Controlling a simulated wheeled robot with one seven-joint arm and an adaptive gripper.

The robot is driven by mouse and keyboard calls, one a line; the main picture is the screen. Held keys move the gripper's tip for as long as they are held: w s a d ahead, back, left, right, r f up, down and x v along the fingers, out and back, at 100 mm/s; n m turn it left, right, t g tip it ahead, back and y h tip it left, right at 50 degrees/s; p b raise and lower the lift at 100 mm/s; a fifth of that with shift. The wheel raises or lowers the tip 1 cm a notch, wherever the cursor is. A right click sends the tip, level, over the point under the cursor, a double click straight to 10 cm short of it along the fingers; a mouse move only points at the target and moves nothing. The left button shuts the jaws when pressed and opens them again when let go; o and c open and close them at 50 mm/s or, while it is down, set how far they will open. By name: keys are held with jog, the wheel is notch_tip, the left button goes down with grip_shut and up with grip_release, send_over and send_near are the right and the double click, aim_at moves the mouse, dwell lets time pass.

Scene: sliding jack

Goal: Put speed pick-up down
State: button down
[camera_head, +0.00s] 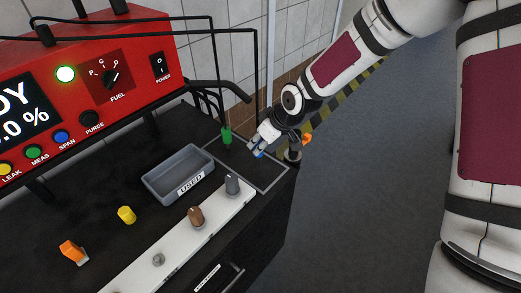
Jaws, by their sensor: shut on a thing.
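My gripper (258,150) is above the far right part of the black bench, near the grey-outlined area (276,186) at its corner. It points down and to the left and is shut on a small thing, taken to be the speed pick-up. The fingers hide most of it, and a small blue patch shows at the fingertips. I cannot tell whether it touches the bench. Just right of my gripper, a dark piece with an orange part (307,139) shows by the bench edge; I cannot tell what it belongs to.
A grey labelled tray (152,184) stands left of the outlined area. A green-topped piece (227,135) is close left of my gripper. A white strip (131,272) carries grey and brown knobs. Yellow (126,215) and orange (73,252) pieces lie left. The red analyser (139,40) has cables behind.

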aim_at(261, 156)
jog(key=shift+f, duration=1.55)
jog(key=shift+f, duration=0.15)
jog(key=c, duration=1.3)
grip_release()
jog(key=shift+c, duration=0.2)
jog(key=shift+r, duration=0.2)
jog(key=p+v, duration=0.1)
jog(key=v, duration=1.1)
jog(key=shift+p, duration=0.35)
